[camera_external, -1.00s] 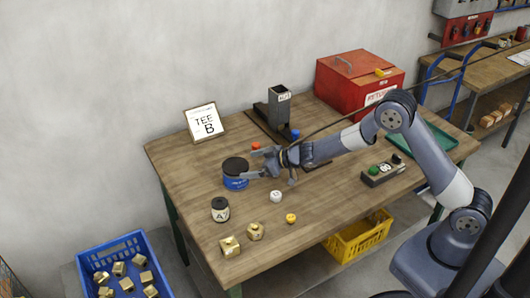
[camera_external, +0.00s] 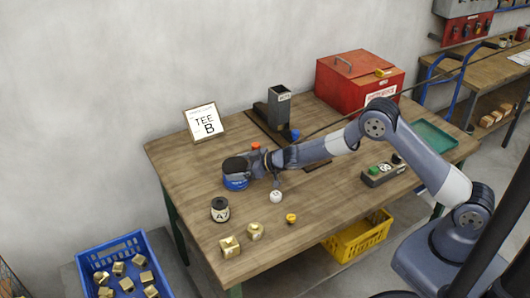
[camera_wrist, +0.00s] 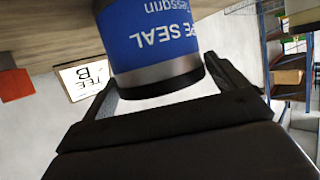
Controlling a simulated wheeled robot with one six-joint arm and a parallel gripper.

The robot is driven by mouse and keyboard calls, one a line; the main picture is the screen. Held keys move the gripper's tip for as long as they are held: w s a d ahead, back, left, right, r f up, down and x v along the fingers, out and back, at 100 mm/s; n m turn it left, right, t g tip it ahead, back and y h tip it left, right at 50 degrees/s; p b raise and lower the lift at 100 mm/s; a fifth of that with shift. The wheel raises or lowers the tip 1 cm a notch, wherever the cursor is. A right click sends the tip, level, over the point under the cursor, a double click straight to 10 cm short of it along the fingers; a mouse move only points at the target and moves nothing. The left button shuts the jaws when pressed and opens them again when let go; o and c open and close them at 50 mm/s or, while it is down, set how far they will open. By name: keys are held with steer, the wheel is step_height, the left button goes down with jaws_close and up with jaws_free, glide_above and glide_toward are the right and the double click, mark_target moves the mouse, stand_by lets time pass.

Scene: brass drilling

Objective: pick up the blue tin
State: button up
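The blue tin (camera_external: 236,182) with a dark lid stands on the wooden workbench, left of the middle. In the wrist view the tin (camera_wrist: 160,40) fills the top centre, its blue "PE SEAL" label upside down. My gripper (camera_external: 240,168) is at the tin, coming from the right. In the wrist view the two fingers of my gripper (camera_wrist: 160,90) are spread on either side of the tin's dark end. A gap shows beside the left finger; whether the right finger touches the tin is unclear.
An orange cap (camera_external: 256,147) is just behind my gripper. The "TEE B" sign (camera_external: 205,123) and red box (camera_external: 358,82) stand at the back. The bench front is partly clear.

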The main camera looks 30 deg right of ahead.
steer(key=shift+r, duration=0.1)
steer(key=c, duration=1)
